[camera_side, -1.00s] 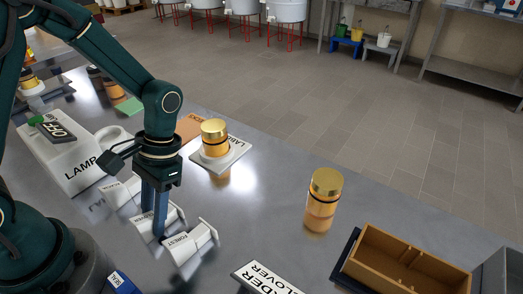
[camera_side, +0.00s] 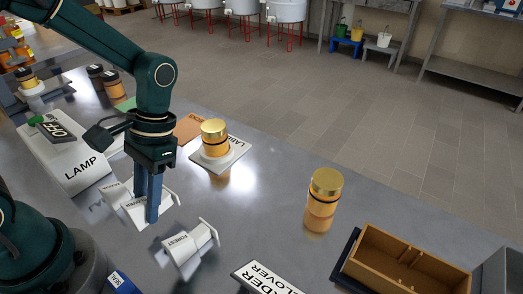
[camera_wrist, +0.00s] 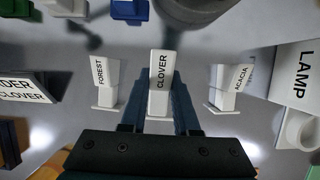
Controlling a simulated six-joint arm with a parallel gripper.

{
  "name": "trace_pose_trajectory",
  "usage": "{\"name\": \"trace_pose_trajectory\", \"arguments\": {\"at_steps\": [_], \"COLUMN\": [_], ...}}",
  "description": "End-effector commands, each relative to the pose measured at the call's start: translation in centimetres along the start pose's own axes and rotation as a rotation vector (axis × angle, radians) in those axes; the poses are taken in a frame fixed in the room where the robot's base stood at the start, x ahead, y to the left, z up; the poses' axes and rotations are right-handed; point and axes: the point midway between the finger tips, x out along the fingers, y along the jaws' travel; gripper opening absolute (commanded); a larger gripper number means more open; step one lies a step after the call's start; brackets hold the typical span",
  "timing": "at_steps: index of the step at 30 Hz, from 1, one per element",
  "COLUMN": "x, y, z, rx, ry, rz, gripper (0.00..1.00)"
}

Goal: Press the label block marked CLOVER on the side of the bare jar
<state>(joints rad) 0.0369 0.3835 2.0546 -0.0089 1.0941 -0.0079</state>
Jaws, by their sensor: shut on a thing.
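My gripper (camera_side: 152,205) is shut on the white CLOVER label block (camera_wrist: 161,72), which sits between the fingers in the wrist view, lettering showing. In the side view the block is partly hidden by the fingers and seems to be just above its white holder. One amber jar with a gold lid (camera_side: 215,140) stands on a white plate marked LABEL (camera_side: 238,150), right of and beyond my gripper. A similar jar (camera_side: 322,200) stands on the bare table further right. I see no label on the visible side of either jar.
The FOREST block (camera_side: 188,245) is close on the right, and the ACACIA block (camera_wrist: 238,78) on the other side. A LAMP box (camera_side: 75,165) stands left. An order card reading CLOVER (camera_side: 265,278) and a wooden crate (camera_side: 405,262) are at front right.

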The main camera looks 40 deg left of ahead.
Motion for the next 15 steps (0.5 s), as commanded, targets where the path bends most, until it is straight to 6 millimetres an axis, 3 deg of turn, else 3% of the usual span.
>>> {"name": "trace_pose_trajectory", "arguments": {"at_steps": [15], "x": [-0.87], "y": [0.00], "z": [0.40], "rx": [0.000], "ry": [-0.001], "rz": [0.000], "gripper": [0.00]}}
